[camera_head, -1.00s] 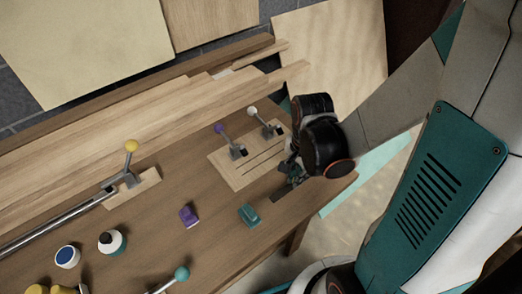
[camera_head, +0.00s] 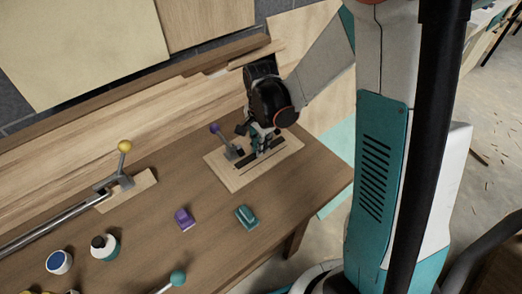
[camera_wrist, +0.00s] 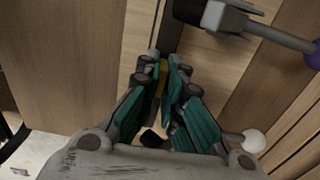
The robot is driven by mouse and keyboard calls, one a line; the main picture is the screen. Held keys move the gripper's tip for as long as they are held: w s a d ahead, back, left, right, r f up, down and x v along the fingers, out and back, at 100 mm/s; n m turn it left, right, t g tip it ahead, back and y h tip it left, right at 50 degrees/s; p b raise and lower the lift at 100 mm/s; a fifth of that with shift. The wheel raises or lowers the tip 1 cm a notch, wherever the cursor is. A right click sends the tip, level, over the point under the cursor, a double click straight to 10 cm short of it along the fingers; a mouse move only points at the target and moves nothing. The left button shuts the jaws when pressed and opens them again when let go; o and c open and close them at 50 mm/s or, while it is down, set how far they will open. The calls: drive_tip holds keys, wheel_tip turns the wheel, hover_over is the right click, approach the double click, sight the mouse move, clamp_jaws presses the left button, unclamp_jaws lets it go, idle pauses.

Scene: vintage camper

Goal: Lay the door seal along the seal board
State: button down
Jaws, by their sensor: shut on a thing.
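The seal board (camera_head: 222,178), a pale wooden board with grooves, lies on the workbench. The door seal (camera_head: 243,166), a thin dark strip, is over the board, with one end under my gripper (camera_head: 262,150). In the wrist view my gripper (camera_wrist: 163,75) is shut on the seal, and a yellowish bit shows between the fingertips. The dark seal (camera_wrist: 171,32) runs up from the fingers over the pale board (camera_wrist: 203,60). I cannot tell whether it is seated in a groove. A lever with a purple knob (camera_head: 215,128) stands on the board; a white knob (camera_wrist: 253,141) shows in the wrist view.
A purple block (camera_head: 184,219) and a teal block (camera_head: 247,217) lie in front of the board. A yellow-knobbed lever (camera_head: 124,147) with a metal rod is to the left. Long planks (camera_head: 90,135) lie behind. The bench's right edge is close.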

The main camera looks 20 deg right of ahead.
drive_tip(key=shift+f, duration=1)
drive_tip(key=shift+f+b, duration=0.2)
drive_tip(key=shift+b, duration=0.15)
drive_tip(key=c, duration=1.7)
unclamp_jaws()
drive_tip(key=shift+r, duration=0.15)
